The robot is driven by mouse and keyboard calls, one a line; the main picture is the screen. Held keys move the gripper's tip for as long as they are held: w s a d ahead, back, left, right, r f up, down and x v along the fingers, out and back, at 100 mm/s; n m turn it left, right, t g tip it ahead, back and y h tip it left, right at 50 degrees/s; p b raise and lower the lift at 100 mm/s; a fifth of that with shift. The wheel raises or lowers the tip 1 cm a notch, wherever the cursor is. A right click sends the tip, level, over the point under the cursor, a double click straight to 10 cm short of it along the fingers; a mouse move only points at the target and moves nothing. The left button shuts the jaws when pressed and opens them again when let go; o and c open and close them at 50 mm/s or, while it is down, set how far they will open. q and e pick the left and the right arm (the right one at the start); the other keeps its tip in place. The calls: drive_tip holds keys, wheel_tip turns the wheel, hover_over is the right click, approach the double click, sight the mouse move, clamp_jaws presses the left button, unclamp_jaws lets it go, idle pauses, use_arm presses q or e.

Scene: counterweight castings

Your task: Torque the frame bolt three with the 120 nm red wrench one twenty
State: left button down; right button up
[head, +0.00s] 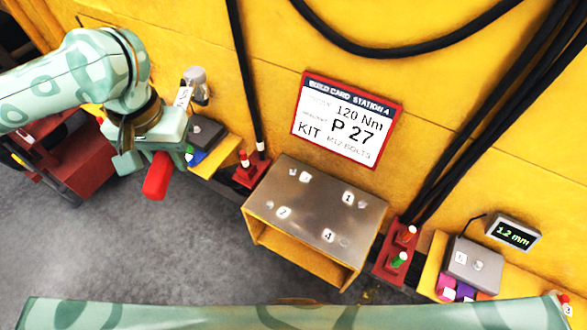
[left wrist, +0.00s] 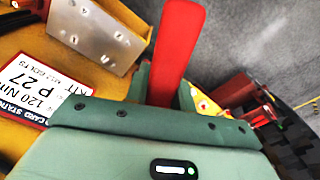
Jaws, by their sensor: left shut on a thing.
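My left gripper (head: 152,158) is shut on a red wrench (head: 157,178). The wrench's red part sticks out of the jaws, and its other end is hidden by the gripper. The red wrench (left wrist: 172,50) also rises from between the fingers in the left wrist view. The grey frame plate (head: 312,205), with several bolts and number labels 1 to 4, tops a yellow box to the right of the gripper. Bolt three (head: 292,172) is beside label 3 at the plate's back left. The wrench is apart from the plate. My right gripper is not in view.
A build card (head: 347,118) on the yellow wall reads 120 Nm, P 27. Red holders (head: 250,170) and (head: 396,255) flank the box. A grey device (head: 472,262) and a 1.2 mm display (head: 513,232) are at right. A red cart (head: 65,170) stands left.

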use_arm(q)
drive_tip(key=shift+w+n, duration=0.1)
drive_tip(key=shift+n, duration=0.2)
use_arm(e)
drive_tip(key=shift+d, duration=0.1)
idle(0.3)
